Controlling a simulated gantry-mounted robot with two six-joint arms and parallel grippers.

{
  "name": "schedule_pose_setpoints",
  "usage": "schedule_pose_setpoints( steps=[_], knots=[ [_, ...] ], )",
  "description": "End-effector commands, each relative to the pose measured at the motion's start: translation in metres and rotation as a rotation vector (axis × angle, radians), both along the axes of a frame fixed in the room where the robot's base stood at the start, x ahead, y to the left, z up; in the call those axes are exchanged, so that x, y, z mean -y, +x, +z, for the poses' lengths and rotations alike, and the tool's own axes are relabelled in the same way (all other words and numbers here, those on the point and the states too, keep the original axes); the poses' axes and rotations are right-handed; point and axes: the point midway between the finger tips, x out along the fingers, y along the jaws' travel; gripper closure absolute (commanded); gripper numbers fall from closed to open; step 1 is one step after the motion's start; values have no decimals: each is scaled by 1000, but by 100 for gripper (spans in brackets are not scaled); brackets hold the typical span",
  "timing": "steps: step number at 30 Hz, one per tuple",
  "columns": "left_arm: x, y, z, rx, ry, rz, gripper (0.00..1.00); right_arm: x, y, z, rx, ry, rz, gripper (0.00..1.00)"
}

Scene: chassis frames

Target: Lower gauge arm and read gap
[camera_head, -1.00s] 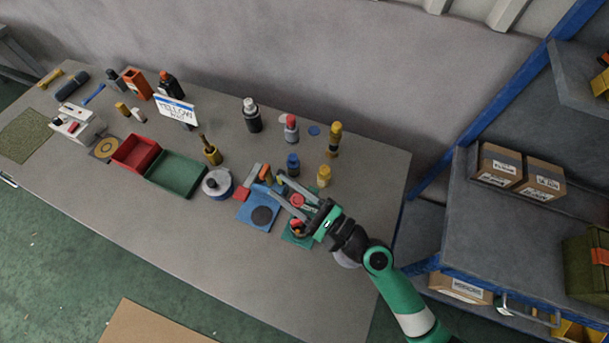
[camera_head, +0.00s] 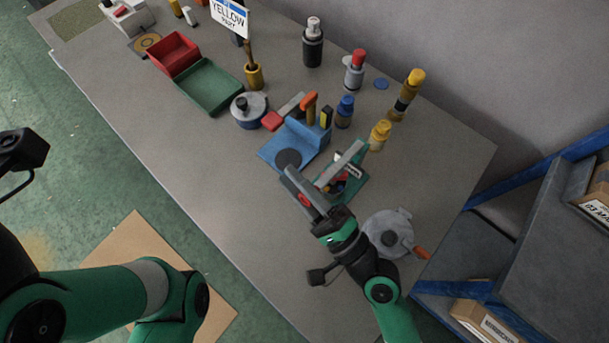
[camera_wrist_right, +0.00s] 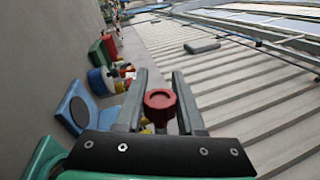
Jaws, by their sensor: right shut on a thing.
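My right gripper (camera_head: 322,192) reaches over the right part of the table, its long grey fingers around a red knob (camera_head: 305,199). The right wrist view shows the knob (camera_wrist_right: 160,101) between the two fingers, shut on it. Beside the fingers is a green fixture (camera_head: 356,187) with small red and yellow parts, partly hidden by the gripper. A blue fixture (camera_head: 272,149) with a dark round pad (camera_head: 288,159) stands to its left. I cannot tell which part is the gauge arm, and no gap reading is legible. My left arm shows at lower left; its gripper is out of view.
A grey round device (camera_head: 388,230) with an orange handle (camera_head: 422,252) stands close right of my right wrist. Bottles and posts, including a blue-capped bottle (camera_head: 345,112), stand behind the fixtures. Red (camera_head: 174,54) and green (camera_head: 209,87) bins lie left. The front table strip is clear.

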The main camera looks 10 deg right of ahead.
Motion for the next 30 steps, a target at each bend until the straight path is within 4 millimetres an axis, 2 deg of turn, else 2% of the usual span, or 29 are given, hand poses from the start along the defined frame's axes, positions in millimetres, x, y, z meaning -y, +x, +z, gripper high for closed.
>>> schedule_pose_setpoints(
  steps=[1,6,24,25,29,30],
  knots=[
    [0,0,-9,0,0,0,50,-1,-1,-11,-7,2,3,100],
    [0,0,-18,0,0,0,50,-2,-1,-21,-9,3,2,100],
    [0,0,-21,0,0,0,50,-3,-2,-26,-11,5,4,100],
    [0,0,-21,0,0,0,50,-3,-2,-26,-11,5,5,58],
    [0,0,-21,0,0,0,50,-3,-2,-25,-9,4,4,35],
    [0,0,-21,0,0,0,50,-3,-2,-25,-9,4,4,34]
  ],
)
